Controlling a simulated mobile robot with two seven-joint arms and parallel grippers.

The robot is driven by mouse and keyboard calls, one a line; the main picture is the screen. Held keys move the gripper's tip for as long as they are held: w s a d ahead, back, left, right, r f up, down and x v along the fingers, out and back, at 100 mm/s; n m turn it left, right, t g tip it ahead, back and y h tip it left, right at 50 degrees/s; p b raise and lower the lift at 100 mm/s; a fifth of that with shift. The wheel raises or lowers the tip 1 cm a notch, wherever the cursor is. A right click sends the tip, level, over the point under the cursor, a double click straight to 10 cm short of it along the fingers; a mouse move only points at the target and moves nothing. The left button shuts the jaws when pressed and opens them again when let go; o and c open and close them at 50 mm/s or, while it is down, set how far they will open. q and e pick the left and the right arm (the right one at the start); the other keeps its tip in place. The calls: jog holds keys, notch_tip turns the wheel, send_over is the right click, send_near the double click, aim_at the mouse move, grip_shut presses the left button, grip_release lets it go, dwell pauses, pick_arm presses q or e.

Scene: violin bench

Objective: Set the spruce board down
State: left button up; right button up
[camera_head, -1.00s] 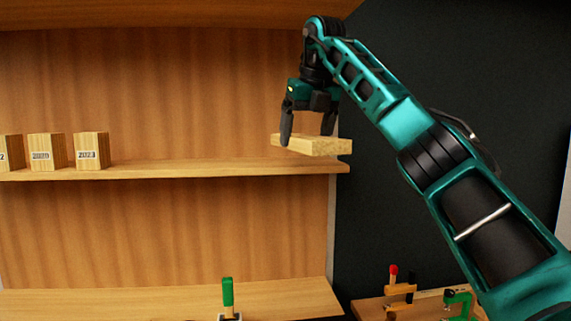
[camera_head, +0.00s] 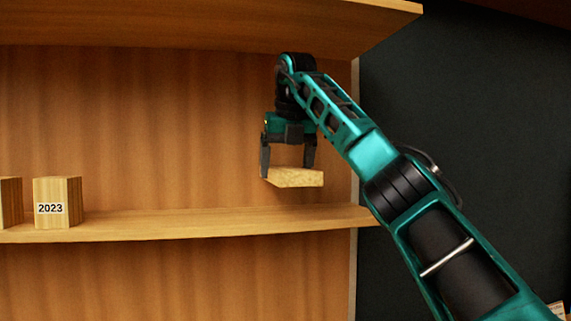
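The spruce board (camera_head: 296,178) is a pale, flat wooden block. My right gripper (camera_head: 287,172) is shut on it from above, one dark finger at its left end and the other behind it toward the right. The board hangs level above the right part of the wooden shelf (camera_head: 200,224), with a visible gap below it. My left gripper is not in view.
A block labelled 2023 (camera_head: 58,203) stands on the shelf at the left, with part of another block (camera_head: 9,202) beside it. The shelf between the 2023 block and the board is clear. An upper shelf (camera_head: 220,25) runs overhead.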

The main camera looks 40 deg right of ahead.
send_over(285, 215)
jog(key=s, duration=0.2)
jog(key=f, duration=0.3)
jog(key=f+b, duration=0.1)
jog(key=f, duration=0.1)
jog(key=shift+w+a+f, duration=0.2)
jog(key=shift+a+f, duration=0.05)
jog(key=shift+a, duration=0.15)
jog(key=shift+f, duration=0.45)
jog(key=shift+f+b, duration=0.45)
jog(key=o, duration=1.1)
jog(key=p+v, duration=0.2)
jog(key=v, duration=0.4)
jog(key=shift+v, duration=3.45)
jog(key=shift+f, duration=0.1)
